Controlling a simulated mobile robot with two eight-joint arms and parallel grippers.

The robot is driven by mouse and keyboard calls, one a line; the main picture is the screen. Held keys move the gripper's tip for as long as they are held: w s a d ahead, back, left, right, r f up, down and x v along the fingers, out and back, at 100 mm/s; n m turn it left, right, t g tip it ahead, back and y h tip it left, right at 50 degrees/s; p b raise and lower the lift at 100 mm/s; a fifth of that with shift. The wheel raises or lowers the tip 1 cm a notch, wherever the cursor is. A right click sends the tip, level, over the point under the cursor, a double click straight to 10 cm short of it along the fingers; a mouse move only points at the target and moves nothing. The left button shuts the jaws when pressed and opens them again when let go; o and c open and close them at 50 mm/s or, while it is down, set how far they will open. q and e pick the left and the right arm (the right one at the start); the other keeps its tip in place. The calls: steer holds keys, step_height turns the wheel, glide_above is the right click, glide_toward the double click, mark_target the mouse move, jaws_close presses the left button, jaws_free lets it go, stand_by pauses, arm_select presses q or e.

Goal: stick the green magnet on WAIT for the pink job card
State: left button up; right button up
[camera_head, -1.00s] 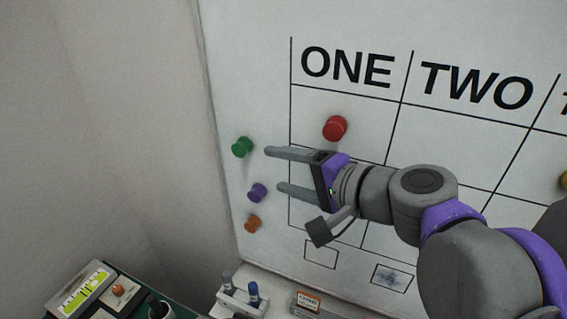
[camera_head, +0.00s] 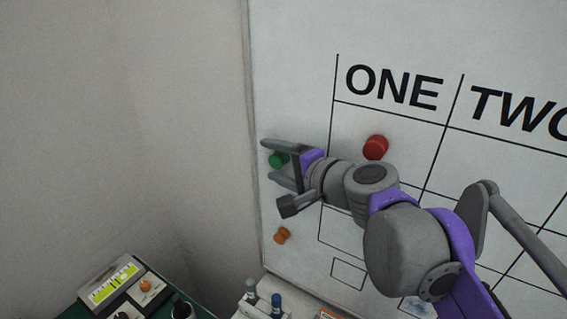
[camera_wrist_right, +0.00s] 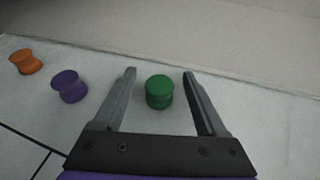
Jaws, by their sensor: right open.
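The green magnet (camera_head: 277,160) is on the left margin of the whiteboard. My right gripper (camera_head: 266,160) is open with its fingers on either side of it. The right wrist view shows the green magnet (camera_wrist_right: 159,92) between the two spread fingers (camera_wrist_right: 160,72), with a gap on each side. The visible column headings are ONE and part of TWO. No WAIT label and no pink job card show in these frames. My left gripper is not in view.
A red magnet (camera_head: 376,147) sits under ONE. An orange magnet (camera_head: 282,236) is below the gripper; a purple magnet (camera_wrist_right: 69,86) shows beside it in the wrist view. Markers (camera_head: 276,304) stand below the board. A device with a yellow-green display (camera_head: 113,284) is lower left.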

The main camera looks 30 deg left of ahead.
jaws_close()
stand_by(0.4)
steer(key=shift+s, duration=0.25)
steer(key=shift+s+a, duration=0.1)
steer(key=shift+s, duration=0.6)
steer(key=shift+s, duration=0.25)
steer(key=shift+s, duration=0.3)
steer(key=shift+s, duration=0.1)
steer(key=shift+s+a+p, duration=0.15)
steer(key=shift+s, duration=1.3)
steer(key=shift+s+a+p, duration=0.1)
steer(key=shift+s+p, duration=0.05)
steer(key=shift+s, duration=1.3)
